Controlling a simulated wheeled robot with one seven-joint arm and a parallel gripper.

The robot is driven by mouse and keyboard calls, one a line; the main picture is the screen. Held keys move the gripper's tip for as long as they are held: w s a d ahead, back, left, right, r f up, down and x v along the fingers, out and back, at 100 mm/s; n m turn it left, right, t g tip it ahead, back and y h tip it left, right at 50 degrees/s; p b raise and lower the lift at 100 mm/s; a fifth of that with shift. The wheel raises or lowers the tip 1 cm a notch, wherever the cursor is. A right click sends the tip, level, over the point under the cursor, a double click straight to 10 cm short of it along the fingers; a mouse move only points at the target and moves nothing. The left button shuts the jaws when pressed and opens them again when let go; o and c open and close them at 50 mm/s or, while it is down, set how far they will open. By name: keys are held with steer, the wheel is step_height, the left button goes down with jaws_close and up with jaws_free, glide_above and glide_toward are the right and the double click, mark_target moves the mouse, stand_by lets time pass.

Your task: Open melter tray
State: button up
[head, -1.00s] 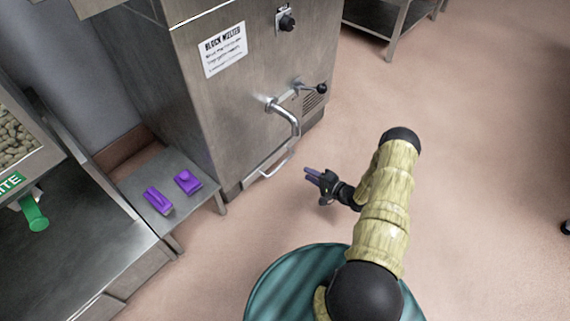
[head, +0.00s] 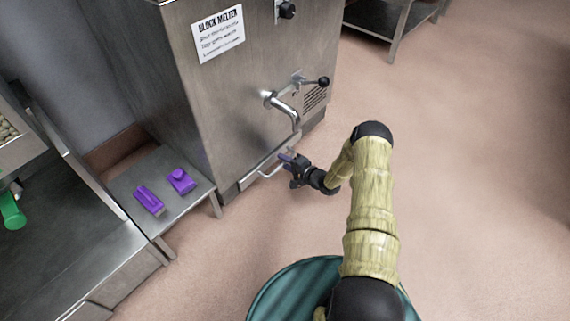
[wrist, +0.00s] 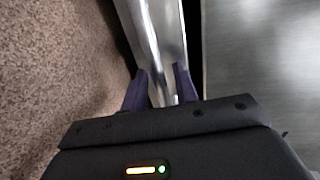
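The block melter (head: 235,95) is a tall steel cabinet with a white label, a bent outlet pipe and a black-knobbed lever. Low on its front is the melter tray (head: 248,178) with a bar handle (head: 270,172). The tray looks closed against the cabinet. My gripper (head: 288,158) is at the right end of the tray handle. In the wrist view my gripper (wrist: 160,85) has its two purple fingers apart, one on each side of a shiny metal bar (wrist: 152,40). I cannot tell whether the fingers touch it.
A low steel shelf (head: 195,200) with two purple items (head: 149,200) stands left of the melter. A steel counter (head: 70,235) is at the left. The outlet pipe (head: 288,110) juts out above the tray. Open floor (head: 460,180) lies to the right.

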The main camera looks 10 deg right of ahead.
steer(key=shift+a, duration=0.1)
jaws_close()
steer(key=shift+s, duration=0.15)
steer(key=shift+s+d+r, duration=0.1)
steer(key=shift+s+d, duration=0.05)
steer(key=shift+d, duration=0.15)
steer(key=f+p+v, duration=0.2)
steer(key=v, duration=0.8)
steer(key=f+p+v, duration=0.2)
steer(key=v, duration=0.9)
steer(key=s+d+f+p+v, duration=0.1)
steer(key=f+p+v, duration=0.1)
steer(key=v, duration=0.8)
steer(key=shift+s+d+f+p, duration=0.25)
steer(key=shift+p, duration=0.3)
